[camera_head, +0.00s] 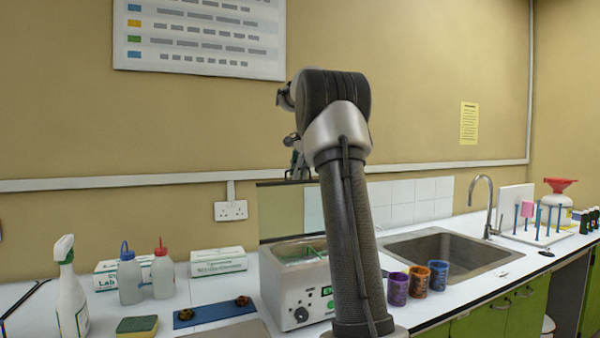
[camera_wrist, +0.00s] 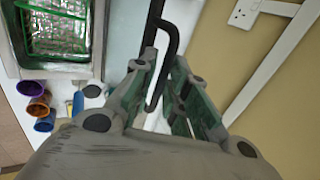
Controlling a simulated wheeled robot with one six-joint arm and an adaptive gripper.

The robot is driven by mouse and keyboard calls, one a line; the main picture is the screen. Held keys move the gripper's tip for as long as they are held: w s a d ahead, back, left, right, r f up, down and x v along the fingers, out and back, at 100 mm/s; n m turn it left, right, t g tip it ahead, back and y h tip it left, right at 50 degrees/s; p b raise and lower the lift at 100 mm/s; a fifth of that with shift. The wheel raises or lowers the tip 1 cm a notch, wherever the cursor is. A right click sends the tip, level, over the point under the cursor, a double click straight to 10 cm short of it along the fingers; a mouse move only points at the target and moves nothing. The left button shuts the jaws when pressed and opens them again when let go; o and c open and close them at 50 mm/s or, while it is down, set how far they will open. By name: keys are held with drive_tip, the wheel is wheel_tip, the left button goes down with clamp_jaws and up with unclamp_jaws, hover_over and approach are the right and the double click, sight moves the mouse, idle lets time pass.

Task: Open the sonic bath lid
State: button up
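The sonic bath (camera_head: 290,296) is a white box with a dial and green display on the counter. Its top is uncovered, and a green wire basket (camera_wrist: 58,28) shows inside in the wrist view. Its lid (camera_head: 268,213) appears as a flat panel standing upright behind the bath, partly hidden by my arm. In the wrist view the lid's black handle (camera_wrist: 174,40) runs between the fingers of my gripper (camera_wrist: 165,62). The fingers look apart, and any contact with the handle is unclear. In the head view my gripper (camera_head: 297,172) is at the lid's top edge.
Purple, orange and blue beakers (camera_head: 418,281) stand right of the bath, before the sink (camera_head: 450,254). Bottles (camera_head: 162,270), glove boxes (camera_head: 218,262) and a blue tray (camera_head: 213,313) are to the left. The wall (camera_head: 200,120) is close behind the lid.

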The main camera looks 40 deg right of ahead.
drive_tip(key=shift+o, duration=0.4)
drive_tip(key=shift+d, duration=0.1)
drive_tip(key=shift+s+r, duration=0.1)
drive_tip(key=shift+r, duration=0.05)
drive_tip(key=v, duration=1.1)
drive_tip(key=shift+r, duration=0.35)
drive_tip(key=shift+s, duration=0.15)
